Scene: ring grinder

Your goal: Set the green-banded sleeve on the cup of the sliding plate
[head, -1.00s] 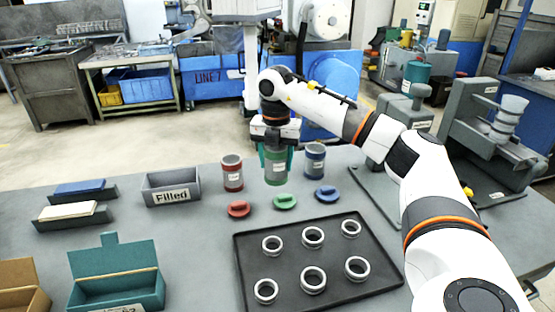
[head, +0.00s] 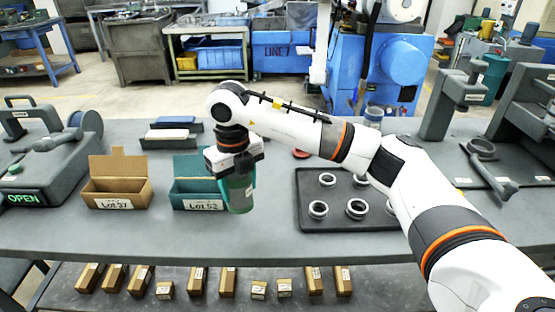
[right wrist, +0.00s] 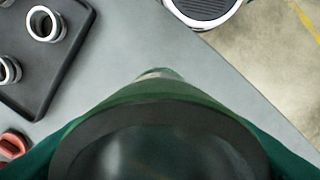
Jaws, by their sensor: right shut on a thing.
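The green-banded sleeve (head: 241,197) is a green cylinder with dark ends. My right gripper (head: 240,180) is shut on it and holds it slightly tilted, in front of the right side of the teal Lot 52 box. In the right wrist view the sleeve (right wrist: 160,112) fills the lower middle, its wide dark mouth facing the camera. A dark round cup (head: 482,148) sits on a grey plate at the right machine, beside a handle; I cannot tell for sure that this is the sliding plate. My left gripper is not in view.
A black tray (head: 310,222) with several white rings lies right of the sleeve. The Lot 37 box (head: 118,192) and Lot 52 box (head: 190,204) stand left. A grey machine with an OPEN sign (head: 35,198) is far left. The front table strip is clear.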

